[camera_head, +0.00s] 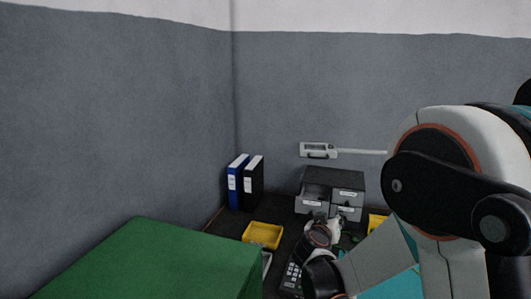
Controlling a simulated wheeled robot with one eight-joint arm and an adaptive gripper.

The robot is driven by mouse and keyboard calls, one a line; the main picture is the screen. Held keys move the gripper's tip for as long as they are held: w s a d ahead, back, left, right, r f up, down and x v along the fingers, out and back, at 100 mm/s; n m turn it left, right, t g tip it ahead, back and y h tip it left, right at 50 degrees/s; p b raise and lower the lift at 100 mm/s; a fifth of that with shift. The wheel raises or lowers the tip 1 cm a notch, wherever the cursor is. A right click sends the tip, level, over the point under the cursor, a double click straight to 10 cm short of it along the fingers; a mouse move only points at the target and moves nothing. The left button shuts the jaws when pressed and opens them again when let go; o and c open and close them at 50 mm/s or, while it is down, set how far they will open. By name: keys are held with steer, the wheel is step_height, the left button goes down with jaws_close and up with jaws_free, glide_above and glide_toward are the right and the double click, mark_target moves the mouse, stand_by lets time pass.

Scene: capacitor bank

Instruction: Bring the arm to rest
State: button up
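My arm enters from the right edge, with its large white and black joints close to the camera. A white link runs down and left from there to a smaller dark wrist. The far end of the arm, with my gripper (332,222), is small and dark in front of the grey drawer cabinet (349,179). I cannot make out its fingers, whether they are open or shut, or whether they hold anything. My own arm hides much of the right side of the bench.
On the dark bench stand a blue binder (235,180), a black binder (252,182), a yellow tray (262,235) and a keypad device (291,277). A caliper-like tool (318,150) shows against the back wall. A green box-shaped surface (150,262) fills the lower left.

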steer(key=s+d+r+g+y, duration=0.1)
steer(key=s+d+r+g, duration=0.15)
steer(key=s, duration=0.65)
steer(key=s+d+r+g+y, duration=0.15)
steer(key=s+r, duration=0.25)
steer(key=s, duration=0.4)
steer(key=s+a+f+g+y, duration=0.1)
steer(key=s+a+y, duration=0.1)
steer(key=s, duration=0.8)
steer(key=s+a+f+n+g+y, duration=0.1)
steer(key=s+a+y, duration=0.1)
steer(key=s, duration=0.7)
steer(key=shift+s+a+g, duration=0.3)
steer(key=shift+s+a, duration=0.05)
steer(key=shift+w, duration=0.1)
steer(key=shift+c, duration=0.4)
